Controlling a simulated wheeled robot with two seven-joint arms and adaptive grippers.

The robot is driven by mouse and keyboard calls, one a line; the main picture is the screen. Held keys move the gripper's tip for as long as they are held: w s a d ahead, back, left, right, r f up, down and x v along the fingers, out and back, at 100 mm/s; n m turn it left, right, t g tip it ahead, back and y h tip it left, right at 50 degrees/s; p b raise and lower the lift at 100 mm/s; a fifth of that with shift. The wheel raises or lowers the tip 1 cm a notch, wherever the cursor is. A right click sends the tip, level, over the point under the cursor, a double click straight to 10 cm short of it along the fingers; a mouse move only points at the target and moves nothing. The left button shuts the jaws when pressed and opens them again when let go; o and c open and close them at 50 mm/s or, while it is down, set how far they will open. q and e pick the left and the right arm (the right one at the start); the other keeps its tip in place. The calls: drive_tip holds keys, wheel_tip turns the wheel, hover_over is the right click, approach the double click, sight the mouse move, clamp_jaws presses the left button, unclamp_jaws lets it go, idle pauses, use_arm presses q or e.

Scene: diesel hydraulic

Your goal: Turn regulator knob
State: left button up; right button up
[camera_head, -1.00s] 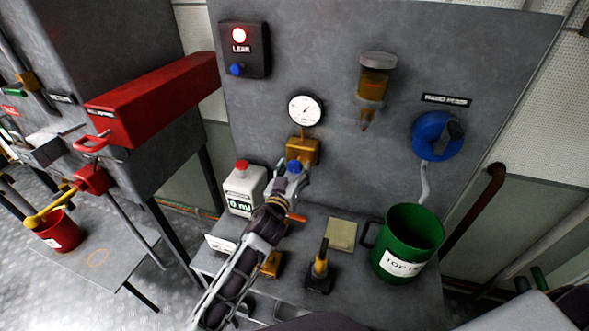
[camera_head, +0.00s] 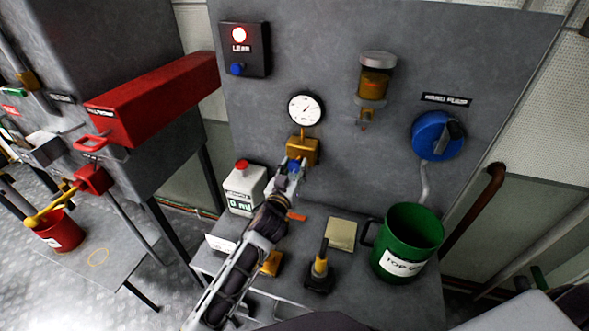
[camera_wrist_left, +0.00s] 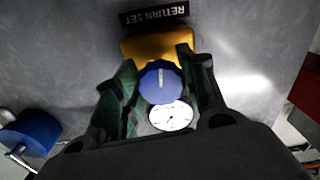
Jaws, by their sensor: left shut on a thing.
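The regulator is a yellow-brown block (camera_head: 303,148) on the grey wall panel, below a round white gauge (camera_head: 306,109). Its blue knob (camera_head: 294,164) is mostly hidden by my left gripper (camera_head: 292,173) in the head view. In the left wrist view the blue knob (camera_wrist_left: 160,82) with a pale line mark sits between the two fingers of my left gripper (camera_wrist_left: 160,88). The gripper is shut on it. The yellow block (camera_wrist_left: 160,47) and gauge (camera_wrist_left: 171,116) show beside it, with a RETURN SET label (camera_wrist_left: 155,15). My right gripper is not in view.
A LEAK box (camera_head: 245,50) with a lit red lamp hangs upper left. A green bucket (camera_head: 405,240), a filter bowl (camera_head: 375,80) and a blue hand pump (camera_head: 432,136) are to the right.

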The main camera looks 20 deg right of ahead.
use_arm(q)
drive_tip(key=shift+m, duration=0.5)
drive_tip(key=m+p, duration=0.1)
drive_tip(key=m, duration=0.3)
drive_tip(key=shift+a, duration=0.1)
drive_tip(key=m+p, duration=0.1)
drive_tip(key=m, duration=0.4)
drive_tip(key=shift+r+m, duration=0.1)
drive_tip(key=shift+m, duration=0.2)
drive_tip(key=m+p, duration=0.1)
drive_tip(key=m, duration=0.4)
drive_tip(key=shift+w+m, duration=0.1)
drive_tip(key=shift+m, duration=0.2)
drive_tip(key=m+p, duration=0.1)
drive_tip(key=m, duration=0.3)
drive_tip(key=shift+a+r, duration=0.1)
drive_tip(key=shift+m, duration=0.4)
drive_tip(key=o, duration=1)
drive_tip(key=shift+o, duration=0.2)
